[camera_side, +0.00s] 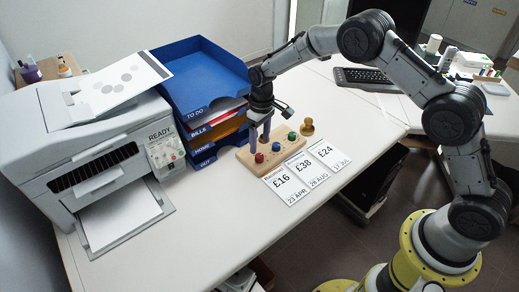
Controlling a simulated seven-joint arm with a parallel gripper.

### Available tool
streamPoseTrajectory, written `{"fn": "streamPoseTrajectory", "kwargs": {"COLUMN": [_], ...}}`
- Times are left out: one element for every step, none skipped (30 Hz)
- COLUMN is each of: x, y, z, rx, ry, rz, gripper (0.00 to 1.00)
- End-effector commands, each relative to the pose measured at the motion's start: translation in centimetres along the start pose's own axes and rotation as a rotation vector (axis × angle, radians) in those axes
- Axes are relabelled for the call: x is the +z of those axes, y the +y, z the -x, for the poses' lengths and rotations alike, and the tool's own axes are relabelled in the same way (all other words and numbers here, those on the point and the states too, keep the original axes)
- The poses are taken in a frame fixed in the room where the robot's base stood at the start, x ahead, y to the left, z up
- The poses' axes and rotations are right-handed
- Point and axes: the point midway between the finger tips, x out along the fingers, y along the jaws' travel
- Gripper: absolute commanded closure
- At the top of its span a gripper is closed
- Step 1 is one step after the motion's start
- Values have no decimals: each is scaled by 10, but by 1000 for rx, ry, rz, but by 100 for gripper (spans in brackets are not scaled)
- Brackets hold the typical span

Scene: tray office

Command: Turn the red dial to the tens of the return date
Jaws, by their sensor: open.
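A wooden board (270,168) on the white desk carries a red dial (259,158), a blue dial (276,147) and a green dial (292,136). The red dial is at the board's near left end. Any marks around it are too small to read. My gripper (260,140) points down over the board's back left part, open, with its fingertips close to the red dial and nothing visible between them. I cannot tell whether they touch the board. Three paper slips lie in front: £16 with 23 APR (289,188), £38 with 28 AUG (307,171), and £24 with a July date (326,154).
A printer (70,140) with a READY display stands at left. A wooden stamp (307,128) stands beside the board. The desk's front is clear. A keyboard (365,77) lies farther back.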

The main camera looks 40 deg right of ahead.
Motion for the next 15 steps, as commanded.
{"fn": "streamPoseTrajectory", "kwargs": {"x": [-1, -1, -1, -1, 0, -1, -1, -1, 0, 0, 0, 0, 0, 0, 0], "y": [0, 0, 0, 0, 0, 0, 0, 0, 0, 0, 0, 0, 0, 0, 0], "z": [13, 20, 29, 35, 41, 49, 55, 60, 66, 70, 73, 78, 81, 83, 85], "rx": [1, 1, 1, 1, 1, 1, 1, 1, 0, 0, 0, 0, 0, 0, 0], "ry": [4, 5, 4, 4, 3, 4, 4, 4, 2, 2, 2, 1, 1, 1, 2], "rz": [0, 0, 0, -1, 0, -1, -1, -1, -1, -1, -1, -1, -1, -1, -1], "gripper": [34, 34, 34, 34, 34, 34, 34, 34, 34, 34, 34, 34, 34, 34, 34]}}
